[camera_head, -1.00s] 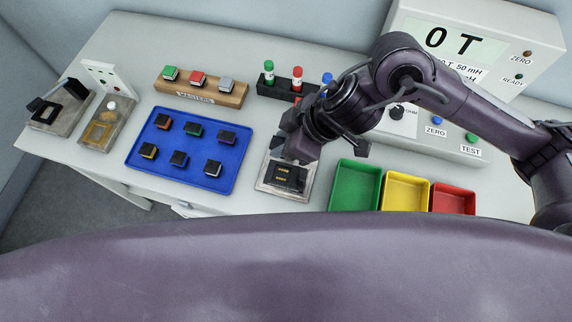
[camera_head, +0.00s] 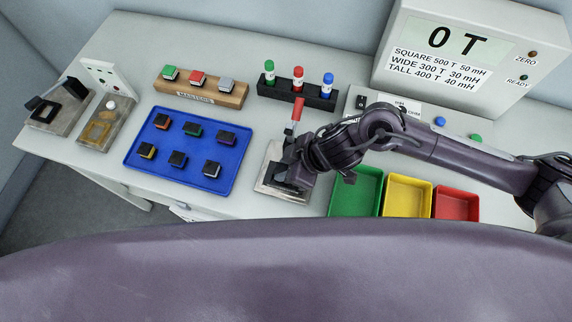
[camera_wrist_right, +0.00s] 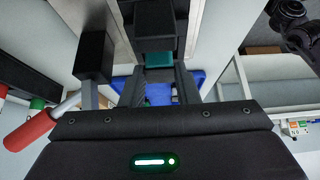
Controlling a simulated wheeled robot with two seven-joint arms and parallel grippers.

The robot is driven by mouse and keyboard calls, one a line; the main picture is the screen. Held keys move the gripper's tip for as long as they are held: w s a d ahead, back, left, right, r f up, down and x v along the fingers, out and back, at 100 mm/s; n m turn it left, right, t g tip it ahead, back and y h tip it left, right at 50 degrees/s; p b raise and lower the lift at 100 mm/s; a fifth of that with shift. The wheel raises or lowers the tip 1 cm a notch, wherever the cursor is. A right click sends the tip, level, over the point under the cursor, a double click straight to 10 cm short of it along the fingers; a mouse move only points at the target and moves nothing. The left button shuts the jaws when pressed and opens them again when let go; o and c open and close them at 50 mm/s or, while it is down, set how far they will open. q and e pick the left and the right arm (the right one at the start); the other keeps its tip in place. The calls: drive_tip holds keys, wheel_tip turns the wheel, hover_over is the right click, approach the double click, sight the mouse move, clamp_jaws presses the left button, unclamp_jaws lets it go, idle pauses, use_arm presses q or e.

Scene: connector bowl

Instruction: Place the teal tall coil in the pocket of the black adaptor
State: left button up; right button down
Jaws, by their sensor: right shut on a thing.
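My right gripper (camera_head: 291,176) is low over the metal fixture (camera_head: 267,182) where the black adaptor sits. It hides most of the adaptor and its pocket in the head view. In the right wrist view the gripper (camera_wrist_right: 158,75) is shut on the teal tall coil (camera_wrist_right: 158,60), whose teal part shows between the fingertips beside a black block. I cannot tell whether the coil is inside the pocket or just above it. My left gripper is not in view.
A red-handled lever (camera_head: 297,108) stands upright behind the gripper. A blue tray (camera_head: 150,175) with several coils lies to the left. Green (camera_head: 340,205), yellow (camera_head: 407,181) and red (camera_head: 455,190) bins stand to the right. A meter (camera_head: 455,45) reading 0 T stands behind.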

drive_tip(key=shift+f, duration=0.15)
drive_tip(key=c, duration=1.1)
unclamp_jaws()
drive_tip(key=v, duration=1.2)
drive_tip(key=shift+s, duration=0.1)
